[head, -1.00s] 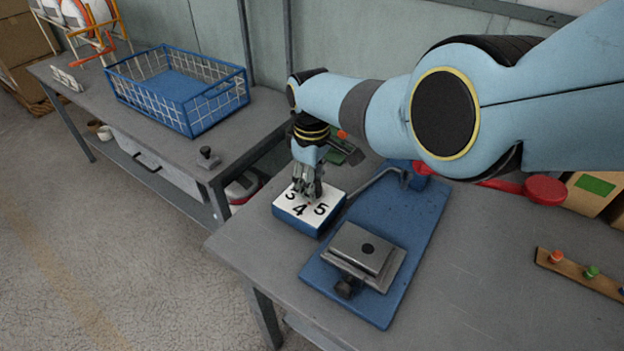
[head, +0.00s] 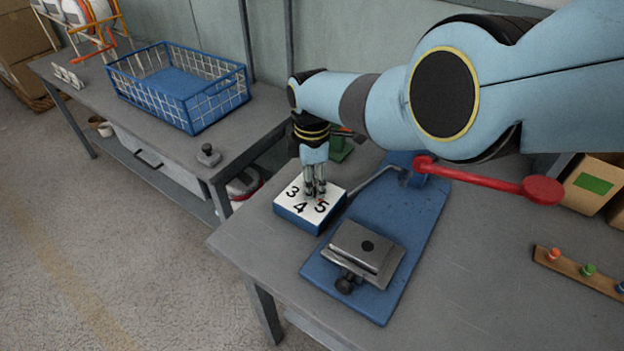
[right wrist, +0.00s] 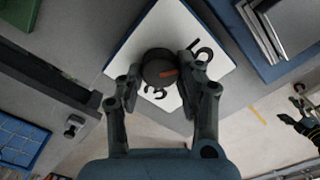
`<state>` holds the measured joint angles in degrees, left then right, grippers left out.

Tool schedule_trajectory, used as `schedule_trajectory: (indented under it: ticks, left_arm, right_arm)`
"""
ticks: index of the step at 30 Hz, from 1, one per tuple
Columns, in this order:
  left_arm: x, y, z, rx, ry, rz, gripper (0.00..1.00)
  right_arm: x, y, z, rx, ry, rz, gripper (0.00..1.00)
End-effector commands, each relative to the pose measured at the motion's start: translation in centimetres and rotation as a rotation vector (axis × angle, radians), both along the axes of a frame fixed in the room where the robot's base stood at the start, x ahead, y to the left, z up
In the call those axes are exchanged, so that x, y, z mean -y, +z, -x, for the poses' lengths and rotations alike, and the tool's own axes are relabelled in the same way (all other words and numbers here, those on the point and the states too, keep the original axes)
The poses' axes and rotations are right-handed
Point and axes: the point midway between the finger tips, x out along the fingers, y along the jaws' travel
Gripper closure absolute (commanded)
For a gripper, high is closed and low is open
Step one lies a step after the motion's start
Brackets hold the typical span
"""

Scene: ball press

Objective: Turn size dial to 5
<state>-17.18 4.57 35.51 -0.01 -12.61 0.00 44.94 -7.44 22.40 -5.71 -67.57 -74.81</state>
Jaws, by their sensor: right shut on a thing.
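The size dial block (head: 297,215) is a blue box with a white top bearing black 3, 4 and 5, at the near left of the press table. My right gripper (head: 316,192) points down over the white top, near the 5. In the right wrist view its fingers (right wrist: 158,77) are shut on the dark round dial knob (right wrist: 156,60), one on each side. An orange-red mark shows on the knob; I cannot tell which end is its pointer. The fingers partly cover the digits. A dark claw-like shape (right wrist: 305,124) at the right wrist view's edge may be my left gripper.
The blue press base (head: 423,225) with a grey metal block (head: 365,247) stands right of the dial. A red lever (head: 480,178) extends beyond it. A button strip (head: 572,270) lies at right. A blue wire basket (head: 185,90) is on the left table.

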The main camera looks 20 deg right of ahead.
Motion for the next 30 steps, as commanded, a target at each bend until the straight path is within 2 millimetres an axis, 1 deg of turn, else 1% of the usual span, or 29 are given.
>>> schedule_trajectory:
  ticks: [17, 18, 21, 22, 23, 30]
  left_arm:
    - [-0.03, 0.03, 0.01, 0.000, 0.000, 0.000, 0.12]
    - [-0.03, 0.03, 0.00, 0.000, 0.000, 0.000, 0.12]
    - [-0.03, 0.03, 0.00, 0.000, 0.000, 0.000, 0.12]
    - [-0.03, 0.03, 0.00, 0.000, 0.000, 0.000, 0.12]
    - [-0.03, 0.03, 0.00, 0.000, 0.000, 0.000, 0.12]
    - [-0.27, 0.05, 0.10, 0.000, -0.001, -0.003, 0.12]
  right_arm:
    - [0.00, -0.03, 0.03, 0.000, 0.029, 0.000, 0.97]
    - [0.00, -0.03, 0.03, 0.000, 0.029, 0.000, 0.59]
    - [0.00, -0.03, 0.03, 0.000, 0.028, 0.000, 0.46]
    - [0.00, -0.02, 0.03, 0.000, 0.028, 0.000, 0.42]
    - [0.00, -0.02, 0.03, 0.000, 0.028, 0.000, 0.42]
    - [-0.01, 0.01, 0.01, 0.000, 0.027, 0.000, 0.42]
